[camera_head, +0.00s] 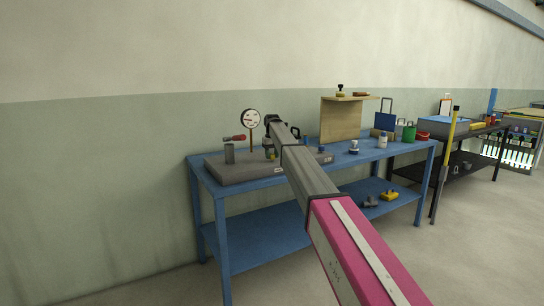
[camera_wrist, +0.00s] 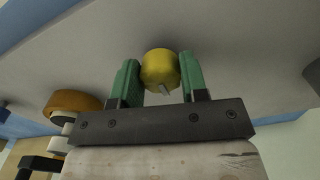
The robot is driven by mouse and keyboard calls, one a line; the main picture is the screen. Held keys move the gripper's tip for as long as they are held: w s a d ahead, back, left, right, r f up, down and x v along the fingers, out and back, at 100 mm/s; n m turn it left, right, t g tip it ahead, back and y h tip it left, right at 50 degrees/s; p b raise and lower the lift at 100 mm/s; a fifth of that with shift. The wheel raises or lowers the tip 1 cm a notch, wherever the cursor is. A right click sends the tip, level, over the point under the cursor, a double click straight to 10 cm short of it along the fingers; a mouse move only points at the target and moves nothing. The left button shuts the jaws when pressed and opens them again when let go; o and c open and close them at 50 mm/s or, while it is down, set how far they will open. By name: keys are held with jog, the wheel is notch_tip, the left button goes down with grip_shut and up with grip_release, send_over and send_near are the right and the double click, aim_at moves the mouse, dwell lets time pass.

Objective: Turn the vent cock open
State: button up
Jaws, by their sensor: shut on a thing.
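In the wrist view a round yellow knob (camera_wrist: 160,68) with a small pale pin sits between the two green fingers of my gripper (camera_wrist: 160,82). The gripper is shut on this knob, which looks like the vent cock. Behind it is the grey surface of the block (camera_wrist: 230,40). In the head view my arm reaches over the blue bench to the grey block (camera_head: 232,174), and my gripper (camera_head: 270,150) is small and partly hidden by the arm there. I cannot tell the cock's angle clearly.
A dial gauge (camera_head: 250,119) stands on the block near a red-handled part (camera_head: 235,138) and a grey post (camera_head: 229,153). An orange-brown round part (camera_wrist: 72,102) lies left of my gripper in the wrist view. A wooden board stand (camera_head: 341,119) stands behind on the bench.

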aim_at(272, 154)
jog(key=o, duration=0.9)
notch_tip(272, 154, up, 11)
jog(key=shift+f, duration=0.1)
